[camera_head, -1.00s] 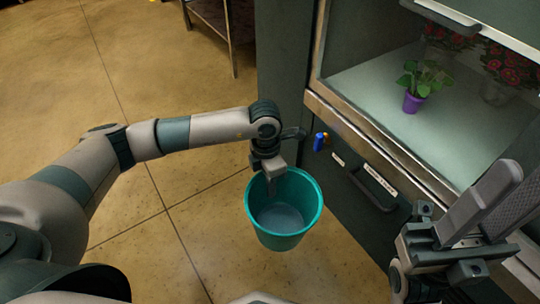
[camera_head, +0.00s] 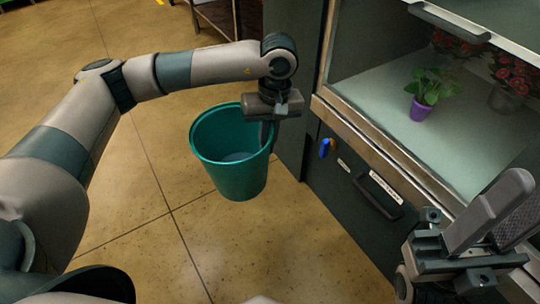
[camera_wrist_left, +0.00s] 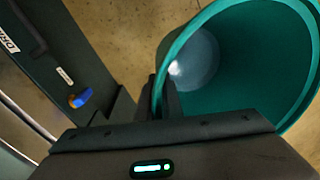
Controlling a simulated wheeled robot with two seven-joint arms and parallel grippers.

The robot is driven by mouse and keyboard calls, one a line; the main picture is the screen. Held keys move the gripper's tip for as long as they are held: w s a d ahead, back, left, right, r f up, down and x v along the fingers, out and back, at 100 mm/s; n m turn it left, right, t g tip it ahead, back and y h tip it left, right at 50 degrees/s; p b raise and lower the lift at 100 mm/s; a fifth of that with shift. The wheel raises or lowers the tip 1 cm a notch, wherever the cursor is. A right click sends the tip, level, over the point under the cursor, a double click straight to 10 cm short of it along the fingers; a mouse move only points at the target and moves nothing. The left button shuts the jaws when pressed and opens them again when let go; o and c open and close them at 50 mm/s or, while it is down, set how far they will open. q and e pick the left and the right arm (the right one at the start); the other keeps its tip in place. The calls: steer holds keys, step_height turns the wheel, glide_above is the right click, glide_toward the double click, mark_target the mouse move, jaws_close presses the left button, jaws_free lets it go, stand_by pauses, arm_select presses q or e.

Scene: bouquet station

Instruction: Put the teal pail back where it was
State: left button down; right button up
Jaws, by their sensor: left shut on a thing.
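The teal pail (camera_head: 238,178) hangs from my left gripper (camera_head: 268,130), its open top facing up, above the tan floor. My left gripper is shut on the right side of the pail's rim. In the left wrist view the pail (camera_wrist_left: 245,75) fills the upper right, and the fingers of my left gripper (camera_wrist_left: 163,95) pinch its wall. The inside of the pail looks empty apart from a pale bottom. My right gripper (camera_head: 490,215) is at the lower right, in front of the cabinet; whether its fingers are open is unclear.
A dark cabinet (camera_head: 345,215) with a drawer handle (camera_head: 378,198) and a blue and orange item (camera_head: 326,148) stands to the right. Its lit bay holds a purple potted plant (camera_head: 420,110) and red flowers (camera_head: 510,75). A table leg shows at the top. Floor to the left is clear.

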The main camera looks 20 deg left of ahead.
arm_select(q)
steer(key=r+m, duration=0.2)
steer(key=a+r+m, duration=0.1)
steer(key=r+m, duration=0.2)
steer(key=m, duration=0.2)
steer(key=shift+a+r+t, duration=0.15)
steer(key=shift+r+t, duration=0.15)
steer(key=shift+r, duration=0.1)
steer(key=shift+w, duration=0.1)
